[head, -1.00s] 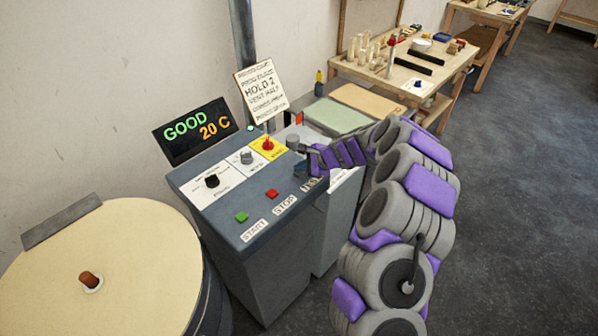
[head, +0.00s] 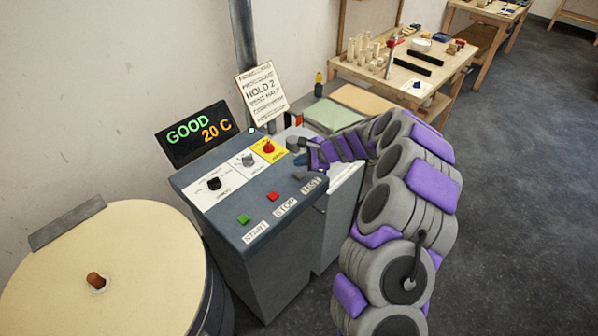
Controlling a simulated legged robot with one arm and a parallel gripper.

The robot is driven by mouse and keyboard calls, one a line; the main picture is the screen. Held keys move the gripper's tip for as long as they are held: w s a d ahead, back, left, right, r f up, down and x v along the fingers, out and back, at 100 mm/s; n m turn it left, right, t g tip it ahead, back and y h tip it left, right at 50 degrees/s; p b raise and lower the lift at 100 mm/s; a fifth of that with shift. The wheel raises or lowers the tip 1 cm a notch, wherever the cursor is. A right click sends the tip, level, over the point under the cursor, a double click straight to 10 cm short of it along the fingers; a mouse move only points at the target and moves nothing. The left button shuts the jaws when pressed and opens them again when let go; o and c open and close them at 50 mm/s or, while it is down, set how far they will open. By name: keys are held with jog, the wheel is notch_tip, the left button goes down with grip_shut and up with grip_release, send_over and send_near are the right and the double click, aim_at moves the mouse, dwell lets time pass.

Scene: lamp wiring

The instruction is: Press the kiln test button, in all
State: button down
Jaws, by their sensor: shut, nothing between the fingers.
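The grey kiln control panel (head: 235,215) stands in the middle of the head view. Its TEST label (head: 312,185) is at the right end of the front row, and a small dark grey button (head: 299,175) sits just behind that label. My gripper (head: 298,157) is shut and empty, over the panel's right edge, a little behind the test button and seemingly above it. The fingertips are small here, and I cannot tell their exact height. The display (head: 195,132) reads GOOD and 20 C.
A green START button (head: 243,219) and a red STOP button (head: 272,196) share the front row. A sign (head: 262,92) stands behind the panel. The round kiln lid (head: 110,265) is at left.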

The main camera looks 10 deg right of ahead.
jog(key=shift+r+p, duration=0.75)
jog(key=shift+r, duration=0.55)
jog(key=shift+f, duration=0.1)
jog(key=s+a+r+n+g+b, duration=0.1)
jog(key=s+a+r+n+g, duration=0.1)
jog(key=s+a+r+n, duration=0.6)
jog(key=s+a+r+n+g, duration=0.2)
jog(key=s+a+r, duration=0.25)
jog(key=s, duration=0.65)
jog(key=s+d+n+g+h, duration=0.1)
jog(key=s+d, duration=0.3)
jog(key=s, duration=0.7)
jog(key=s+d+n+g+h+b, duration=0.1)
jog(key=s+d+n+h, duration=0.2)
jog(key=s, duration=0.8)
jog(key=s+d+n+g+h, duration=0.2)
jog(key=s+d, duration=0.3)
jog(key=s, duration=0.6)
jog(key=shift+n+h+b, duration=0.4)
jog(key=shift+n, duration=0.3)
